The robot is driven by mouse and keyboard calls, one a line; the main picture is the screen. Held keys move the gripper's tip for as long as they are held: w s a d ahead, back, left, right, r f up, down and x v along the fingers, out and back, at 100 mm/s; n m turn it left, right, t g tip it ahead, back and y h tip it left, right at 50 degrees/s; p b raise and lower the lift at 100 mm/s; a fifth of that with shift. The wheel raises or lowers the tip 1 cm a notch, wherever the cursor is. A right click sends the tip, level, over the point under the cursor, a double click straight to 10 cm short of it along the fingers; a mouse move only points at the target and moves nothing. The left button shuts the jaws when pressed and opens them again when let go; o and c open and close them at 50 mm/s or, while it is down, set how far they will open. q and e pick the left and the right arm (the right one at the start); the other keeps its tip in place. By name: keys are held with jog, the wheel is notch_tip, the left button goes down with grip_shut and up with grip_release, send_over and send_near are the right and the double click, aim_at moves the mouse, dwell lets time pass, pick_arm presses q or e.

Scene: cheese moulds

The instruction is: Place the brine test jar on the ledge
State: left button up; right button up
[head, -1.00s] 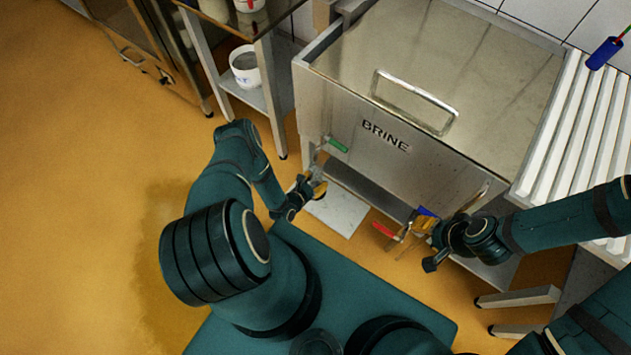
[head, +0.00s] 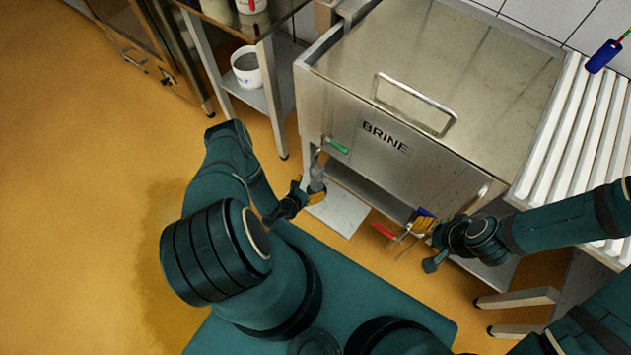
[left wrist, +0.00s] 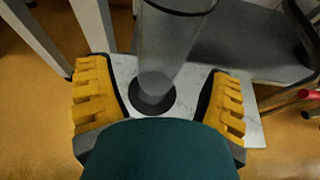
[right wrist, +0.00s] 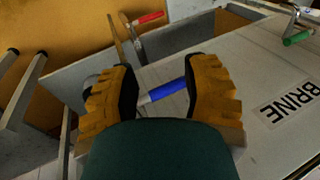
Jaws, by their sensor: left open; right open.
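The brine test jar, a clear grey cylinder (left wrist: 170,45) with a dark round foot, stands between the fingers of my left gripper (left wrist: 158,100) in the left wrist view. The gripper is open, with a gap at each side of the jar. In the head view the jar (head: 317,178) is below the green-handled tap, and my left gripper (head: 312,194) is at its lower part. A grey ledge (head: 367,191) runs along the lower front of the brine vat. My right gripper (right wrist: 162,90) is open, with a blue-handled tool (right wrist: 163,92) showing between its fingers.
A pale marbled slab (head: 339,214) lies below the jar. The vat (head: 400,135) has a green-handled tap (head: 337,146). A red handle (head: 383,230) is left of my right gripper. A rack with a white tub (head: 246,68) stands left; white slats (head: 580,130) are at right.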

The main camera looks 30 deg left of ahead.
pick_arm(q)
jog(key=p+v, duration=0.1)
jog(key=v, duration=0.7)
jog(key=shift+s, duration=0.2)
jog(key=shift+s, duration=0.1)
